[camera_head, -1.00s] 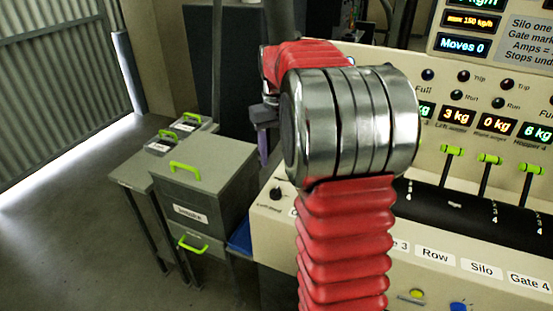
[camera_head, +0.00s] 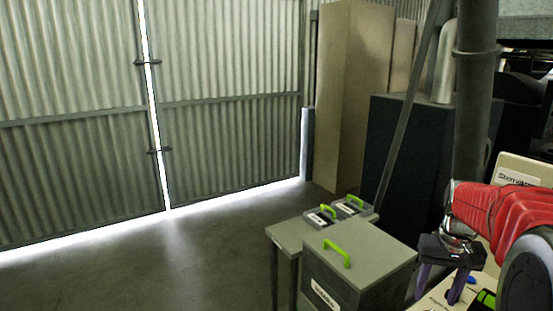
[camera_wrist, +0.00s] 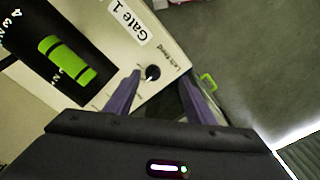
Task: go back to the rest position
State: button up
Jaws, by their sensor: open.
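My gripper (camera_head: 440,287) hangs at the lower right of the head view, at the end of my red arm, with its two purple fingers pointing down. It is open and empty. In the wrist view the fingers (camera_wrist: 160,74) stand apart over the cream control panel (camera_wrist: 125,50). A small dark knob (camera_wrist: 152,72) shows between the fingertips. A bright green lever handle (camera_wrist: 67,60) on a black slotted strip lies to their left. I cannot tell the exact height above the panel.
A grey box (camera_head: 360,252) with a green handle stands left of my gripper. Behind it a table (camera_head: 290,233) carries two small grey boxes (camera_head: 320,217). A dark post (camera_head: 473,100) and dark cabinet (camera_head: 400,155) stand behind. Open floor (camera_head: 180,260) lies left, before corrugated doors (camera_head: 80,120).

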jog(key=s+a+r+n+t, duration=0.2)
jog(key=s+a, duration=0.7)
jog(key=a, duration=0.2)
jog(key=s+a+r+n+t, duration=0.1)
jog(key=s+a+r+t, duration=0.1)
jog(key=s+a, duration=0.6)
jog(key=shift+s+a+r+n+t, duration=0.15)
jog(key=shift+s+a+n+t, duration=0.35)
jog(key=shift+a, duration=1.4)
jog(key=shift+w, duration=0.15)
